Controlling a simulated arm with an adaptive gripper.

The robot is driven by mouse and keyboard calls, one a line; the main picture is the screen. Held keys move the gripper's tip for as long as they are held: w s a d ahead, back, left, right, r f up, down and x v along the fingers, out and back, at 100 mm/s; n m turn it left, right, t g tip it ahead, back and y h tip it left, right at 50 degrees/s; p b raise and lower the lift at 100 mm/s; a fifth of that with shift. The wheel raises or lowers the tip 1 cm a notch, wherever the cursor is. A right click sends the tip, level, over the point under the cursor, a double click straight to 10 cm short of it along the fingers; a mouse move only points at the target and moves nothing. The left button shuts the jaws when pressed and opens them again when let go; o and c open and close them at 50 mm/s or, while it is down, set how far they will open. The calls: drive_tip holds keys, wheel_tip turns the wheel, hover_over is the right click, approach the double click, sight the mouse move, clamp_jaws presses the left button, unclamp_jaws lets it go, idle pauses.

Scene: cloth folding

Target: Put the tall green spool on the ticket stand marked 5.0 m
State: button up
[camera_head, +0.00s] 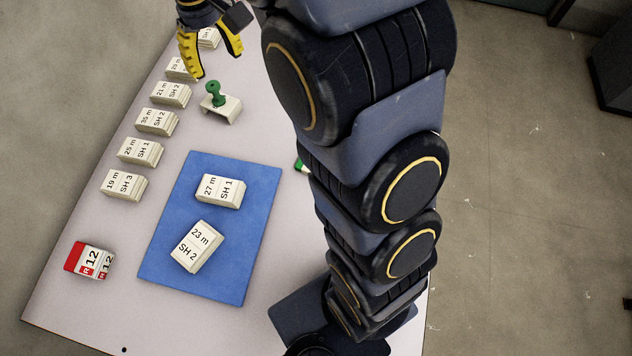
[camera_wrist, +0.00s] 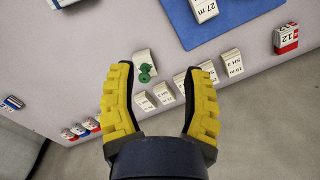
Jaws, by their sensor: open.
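A green spool (camera_head: 214,92) with a round knob-like top stands upright on a small cream stand (camera_head: 232,110). In the wrist view the spool (camera_wrist: 147,72) shows between and beyond my fingertips, left of the middle. My gripper (camera_head: 218,64) has yellow fingers, spread apart and empty, near the spool in the head view; the wrist view also shows the open fingers (camera_wrist: 163,68). No mark reading 5.0 m is legible. Another green piece (camera_head: 299,164) is mostly hidden behind my arm, so its shape is unclear.
A row of cream labelled blocks (camera_head: 141,152) runs along the table's left side. A blue mat (camera_head: 262,190) bears two more labelled blocks. A red-and-white block (camera_head: 90,260) stands front left. Several small red or blue pieces (camera_wrist: 80,130) lie near the table edge. My arm hides the table's right part.

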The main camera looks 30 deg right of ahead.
drive_tip(key=s+r+m, duration=0.1)
drive_tip(key=s+m, duration=0.1)
drive_tip(key=s, duration=2.5)
drive_tip(key=shift+d+r+g, duration=0.4)
drive_tip(key=shift+d, duration=0.05)
